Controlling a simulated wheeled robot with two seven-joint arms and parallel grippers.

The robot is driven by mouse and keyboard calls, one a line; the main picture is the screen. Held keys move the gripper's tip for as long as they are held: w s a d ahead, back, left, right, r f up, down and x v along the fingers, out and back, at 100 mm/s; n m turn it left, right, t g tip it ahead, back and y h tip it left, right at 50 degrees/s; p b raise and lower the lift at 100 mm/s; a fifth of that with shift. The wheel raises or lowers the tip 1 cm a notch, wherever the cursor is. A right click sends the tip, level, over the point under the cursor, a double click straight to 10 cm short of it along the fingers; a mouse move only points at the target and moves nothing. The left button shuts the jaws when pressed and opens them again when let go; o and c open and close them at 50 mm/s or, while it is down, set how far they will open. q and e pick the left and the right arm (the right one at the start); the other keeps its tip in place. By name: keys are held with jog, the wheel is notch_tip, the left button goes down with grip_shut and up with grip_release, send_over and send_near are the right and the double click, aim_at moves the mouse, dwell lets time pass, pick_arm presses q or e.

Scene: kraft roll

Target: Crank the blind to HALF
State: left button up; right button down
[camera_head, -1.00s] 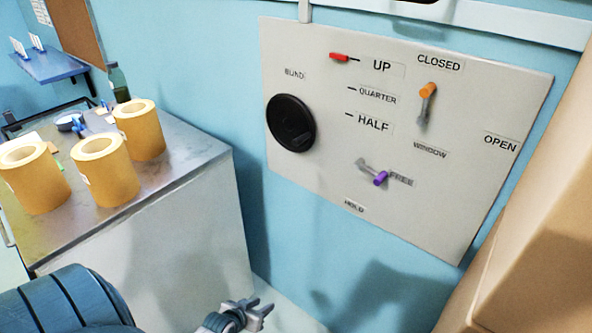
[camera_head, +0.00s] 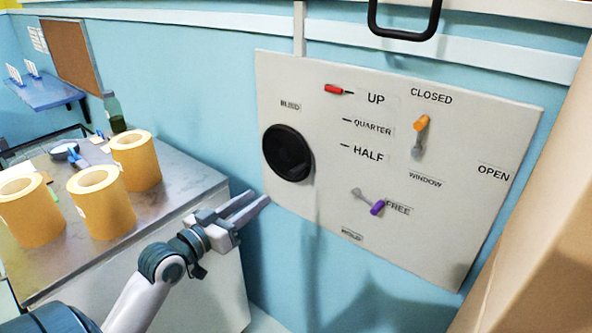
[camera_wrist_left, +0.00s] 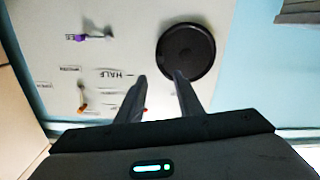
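A pale control panel (camera_head: 300,215) is mounted on the blue wall. Its round black crank disc (camera_head: 287,153) sits at the left under the BLIND label; the disc also shows in the wrist view (camera_wrist_left: 187,52). The red pointer (camera_head: 334,89) is at the UP mark, above QUARTER and HALF (camera_head: 368,154). The purple-tipped lever (camera_head: 377,208) points to FREE. My left gripper (camera_head: 259,203) is open and empty, below and left of the disc and apart from it. In the wrist view its fingertips (camera_wrist_left: 160,76) appear near the disc's edge. My right gripper is out of view.
An orange-tipped window lever (camera_head: 422,123) points to CLOSED. A metal bench (camera_head: 150,210) with several kraft rolls (camera_head: 135,160) and a green bottle (camera_head: 114,112) stands at the left. A tan block (camera_head: 530,260) borders the right. A black handle (camera_head: 405,33) is above the panel.

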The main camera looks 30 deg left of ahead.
aim_at(289, 175)
pick_arm(q)
jog(key=shift+w, duration=0.1)
jog(key=w+p, duration=0.1)
jog(key=w, duration=0.4)
jog(key=w+p, duration=0.2)
jog(key=w, duration=0.3)
jog(key=w+d+p, duration=0.1)
jog(key=w+p, duration=0.1)
jog(key=w, duration=0.4)
jog(key=shift+w+d, duration=0.2)
jog(key=shift+w, duration=0.4)
jog(key=shift+c, duration=0.2)
jog(key=shift+f, duration=0.1)
grip_shut()
